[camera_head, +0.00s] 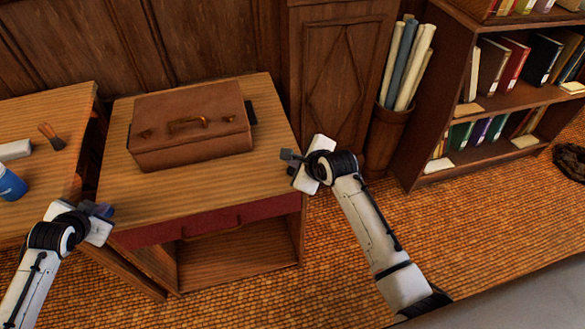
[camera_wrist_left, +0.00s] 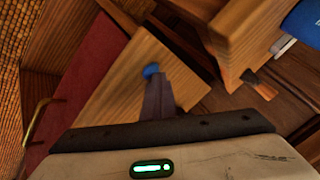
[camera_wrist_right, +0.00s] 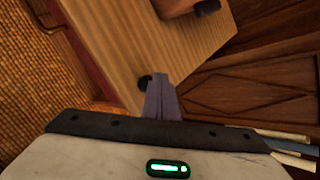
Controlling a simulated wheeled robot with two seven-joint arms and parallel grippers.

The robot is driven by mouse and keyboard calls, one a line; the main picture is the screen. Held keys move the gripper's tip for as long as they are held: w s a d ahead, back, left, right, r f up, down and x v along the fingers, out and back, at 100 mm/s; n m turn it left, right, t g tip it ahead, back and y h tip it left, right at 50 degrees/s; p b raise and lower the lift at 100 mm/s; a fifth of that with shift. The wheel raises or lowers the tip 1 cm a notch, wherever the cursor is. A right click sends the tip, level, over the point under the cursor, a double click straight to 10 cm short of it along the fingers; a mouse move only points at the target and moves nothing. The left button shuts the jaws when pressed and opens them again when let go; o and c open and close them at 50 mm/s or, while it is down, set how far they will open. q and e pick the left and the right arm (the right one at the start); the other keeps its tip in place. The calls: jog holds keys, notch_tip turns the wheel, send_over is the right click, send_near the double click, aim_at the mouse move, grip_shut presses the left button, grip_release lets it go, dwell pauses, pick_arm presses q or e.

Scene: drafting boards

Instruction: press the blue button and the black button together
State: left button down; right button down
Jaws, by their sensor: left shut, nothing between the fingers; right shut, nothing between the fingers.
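The blue button (camera_wrist_left: 151,71) sits on the wooden desk top at its left front corner in the left wrist view. My left gripper (camera_wrist_left: 155,78) is shut and empty, its tips right at this button; I cannot tell whether they touch. It also shows in the head view (camera_head: 103,210). The black button (camera_wrist_right: 145,81) is at the desk's right edge in the right wrist view. My right gripper (camera_wrist_right: 160,78) is shut and empty, its tips just beside the button in the picture; contact is unclear. It also shows in the head view (camera_head: 288,155). Neither button shows clearly in the head view.
A brown case (camera_head: 190,125) lies on the desk (camera_head: 265,150) between the grippers. A side table (camera_head: 45,190) with a blue cup (camera_head: 10,184) and a brush (camera_head: 51,136) stands left. A bin of rolled papers (camera_head: 390,140) and a bookshelf (camera_head: 415,165) stand right.

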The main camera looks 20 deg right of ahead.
pick_arm(q)
jog(key=shift+s+f, duration=0.15)
pick_arm(e)
jog(key=shift+f, duration=0.1)
jog(key=shift+f, duration=0.35)
